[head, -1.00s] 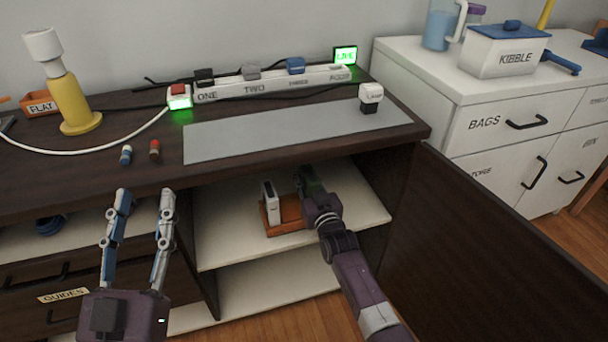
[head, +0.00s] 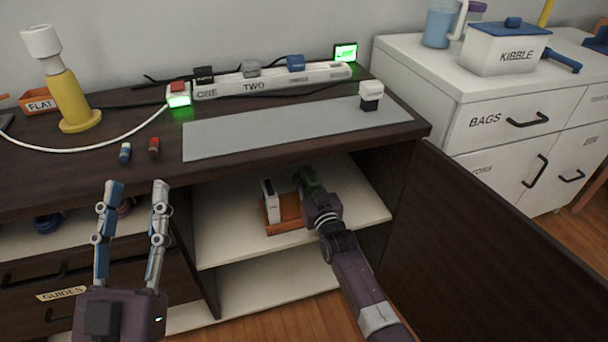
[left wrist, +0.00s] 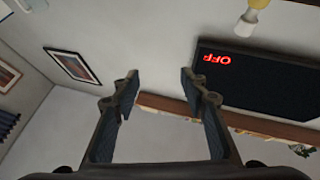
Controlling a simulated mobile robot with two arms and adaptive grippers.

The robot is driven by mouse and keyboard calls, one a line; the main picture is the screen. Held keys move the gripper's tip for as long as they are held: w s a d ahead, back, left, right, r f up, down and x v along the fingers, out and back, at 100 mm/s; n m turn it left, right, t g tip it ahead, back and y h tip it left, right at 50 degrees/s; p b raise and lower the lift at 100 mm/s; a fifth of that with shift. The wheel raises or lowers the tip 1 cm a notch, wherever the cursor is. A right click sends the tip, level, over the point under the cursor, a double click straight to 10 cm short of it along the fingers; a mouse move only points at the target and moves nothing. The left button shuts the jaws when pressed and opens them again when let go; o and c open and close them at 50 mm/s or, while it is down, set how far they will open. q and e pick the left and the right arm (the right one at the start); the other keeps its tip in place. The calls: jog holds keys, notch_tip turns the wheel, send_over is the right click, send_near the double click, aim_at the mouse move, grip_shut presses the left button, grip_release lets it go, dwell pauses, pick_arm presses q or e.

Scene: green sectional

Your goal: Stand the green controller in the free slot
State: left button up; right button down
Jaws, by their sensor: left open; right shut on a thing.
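The green controller (head: 309,180) shows as a dark green shape at the tip of my right gripper (head: 312,192), which is shut on it inside the open cabinet bay. Much of the controller and the fingertips is hidden by the wrist. The orange-brown dock (head: 272,228) sits on the upper white shelf, with a white controller (head: 269,200) standing in its left part. The green controller is over or in the dock's right part; I cannot tell whether it is seated. My left gripper (head: 135,190) is open and empty in front of the cabinet; its fingers show in the left wrist view (left wrist: 160,85).
The white shelf (head: 230,220) has bare room left of the dock. The open dark door (head: 490,240) stands to the right of my right arm. Above, the countertop holds a grey mat (head: 280,132), a labelled power strip (head: 270,82) and a yellow lamp-like item (head: 72,100).

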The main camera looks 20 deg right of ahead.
aim_at(310, 191)
pick_arm(q)
jog(key=shift+s+r, duration=0.2)
jog(key=shift+r, duration=0.05)
jog(key=shift+r+t, duration=0.1)
jog(key=shift+t, duration=0.2)
pick_arm(e)
jog(key=shift+f+b, duration=0.35)
jog(key=shift+f, duration=0.05)
jog(key=c, duration=1.7)
grip_release()
pick_arm(q)
jog(key=shift+s+a+r+t+h, duration=0.1)
jog(key=shift+s+r+t+h, duration=0.45)
jog(key=shift+s+r, duration=0.5)
pick_arm(e)
jog(key=shift+o, duration=0.2)
pick_arm(q)
jog(key=shift+w+f+y, duration=0.1)
jog(key=shift+w+y, duration=0.05)
jog(key=shift+y, duration=0.1)
pick_arm(e)
jog(key=shift+s+f, duration=0.15)
jog(key=shift+f, duration=0.05)
jog(key=shift+s, duration=0.25)
jog(key=s, duration=1.1)
jog(key=shift+s+d+r, duration=0.1)
jog(key=shift+d+r, duration=0.1)
jog(key=shift+r, duration=0.05)
